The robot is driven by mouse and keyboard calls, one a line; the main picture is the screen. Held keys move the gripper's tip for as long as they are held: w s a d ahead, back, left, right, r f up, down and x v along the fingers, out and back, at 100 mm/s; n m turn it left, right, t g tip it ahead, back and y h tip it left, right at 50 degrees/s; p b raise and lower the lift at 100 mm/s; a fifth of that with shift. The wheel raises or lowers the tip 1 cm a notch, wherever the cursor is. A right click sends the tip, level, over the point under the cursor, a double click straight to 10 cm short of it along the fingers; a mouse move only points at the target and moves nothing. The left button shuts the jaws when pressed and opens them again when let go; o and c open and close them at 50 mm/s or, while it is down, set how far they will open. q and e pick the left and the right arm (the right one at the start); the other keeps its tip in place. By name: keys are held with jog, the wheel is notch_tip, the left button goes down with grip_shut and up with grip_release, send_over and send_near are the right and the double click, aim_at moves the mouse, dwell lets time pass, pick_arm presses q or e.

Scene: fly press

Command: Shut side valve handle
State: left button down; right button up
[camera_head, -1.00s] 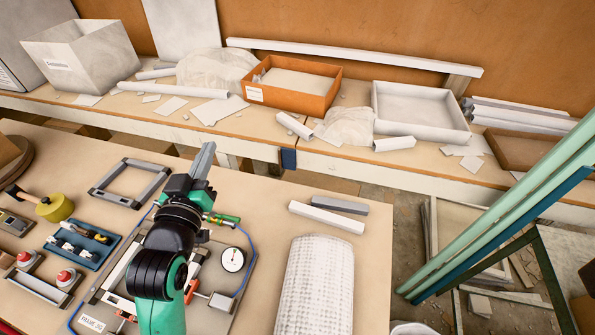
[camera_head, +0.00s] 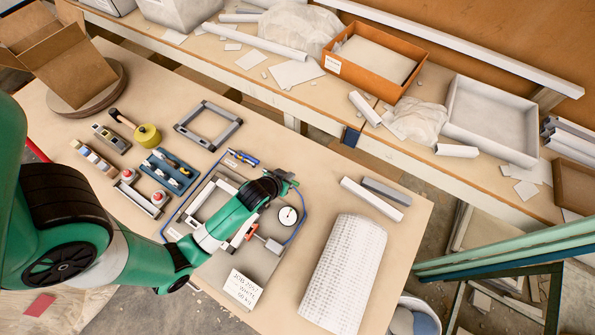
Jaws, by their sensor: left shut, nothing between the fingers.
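A flat fixture (camera_head: 215,268) lies on the near table, with a pale frame, blue tubing and a white round dial gauge (camera_head: 288,216). A small red-orange lever (camera_head: 251,232) shows beside my arm, left of and below the gauge. A grey block (camera_head: 274,246) sits at the end of a thin rod beside it. I cannot tell for sure which part is the side valve handle. My left gripper (camera_head: 287,183) is shut and empty, above the fixture's far right side, just above the gauge in the picture. My forearm hides part of the fixture. My right gripper is out of view.
A white card with handwriting (camera_head: 247,288) stands at the fixture's near edge. A white textured roll (camera_head: 343,275) and two bars (camera_head: 372,199) lie to the right. A blue tool tray (camera_head: 168,170) and a grey frame (camera_head: 208,125) lie to the left.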

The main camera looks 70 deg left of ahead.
pick_arm(q)
jog(key=b+x, duration=0.5)
jog(key=x, duration=0.5)
jog(key=shift+a+f, duration=0.2)
jog(key=shift+a, duration=0.05)
jog(key=s+d+p, duration=0.1)
jog(key=s+d, duration=0.1)
jog(key=s, duration=0.1)
jog(key=shift+d, duration=0.2)
jog(key=shift+d, duration=0.1)
